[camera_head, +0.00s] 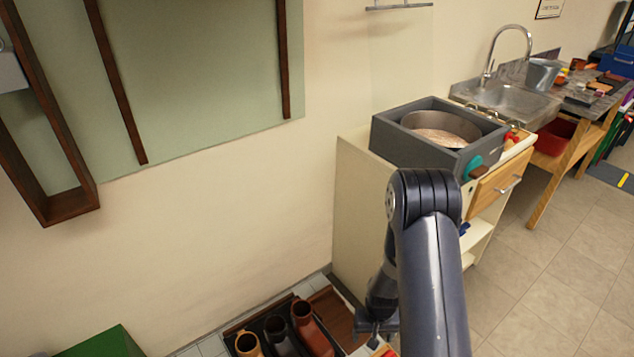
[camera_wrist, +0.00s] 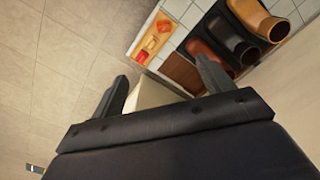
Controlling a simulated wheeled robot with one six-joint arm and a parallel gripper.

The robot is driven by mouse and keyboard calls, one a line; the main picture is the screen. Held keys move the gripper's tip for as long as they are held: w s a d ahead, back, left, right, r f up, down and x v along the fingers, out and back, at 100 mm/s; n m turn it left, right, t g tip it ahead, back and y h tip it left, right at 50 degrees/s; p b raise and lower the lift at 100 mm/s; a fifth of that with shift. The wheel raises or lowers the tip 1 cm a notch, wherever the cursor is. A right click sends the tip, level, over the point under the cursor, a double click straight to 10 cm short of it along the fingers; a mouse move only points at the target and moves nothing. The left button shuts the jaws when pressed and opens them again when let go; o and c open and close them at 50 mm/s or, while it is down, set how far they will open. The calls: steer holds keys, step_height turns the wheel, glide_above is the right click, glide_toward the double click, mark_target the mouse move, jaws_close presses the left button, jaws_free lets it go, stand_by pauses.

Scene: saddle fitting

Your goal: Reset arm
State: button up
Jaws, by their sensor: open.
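My gripper shows in the wrist view (camera_wrist: 160,90) with its two dark fingers spread apart and nothing between them. In the head view my arm rises at the lower right and bends down. The gripper end there is low beside the cabinet and mostly hidden behind my arm. Below it are several boots standing on a dark tray: a tan boot (camera_head: 248,345), a black boot (camera_head: 282,338) and a reddish-brown boot (camera_head: 312,330).
A cream cabinet (camera_head: 358,215) with a grey box (camera_head: 400,140) holding a round pan stands right of centre. A sink (camera_head: 515,102) is behind it. An orange tray (camera_wrist: 160,32) with small items lies near the boots. Tiled floor (camera_head: 560,260) is clear at the right.

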steer(key=shift+s+r+p, duration=0.2)
steer(key=shift+r+p, duration=0.4)
steer(key=shift+r, duration=0.6)
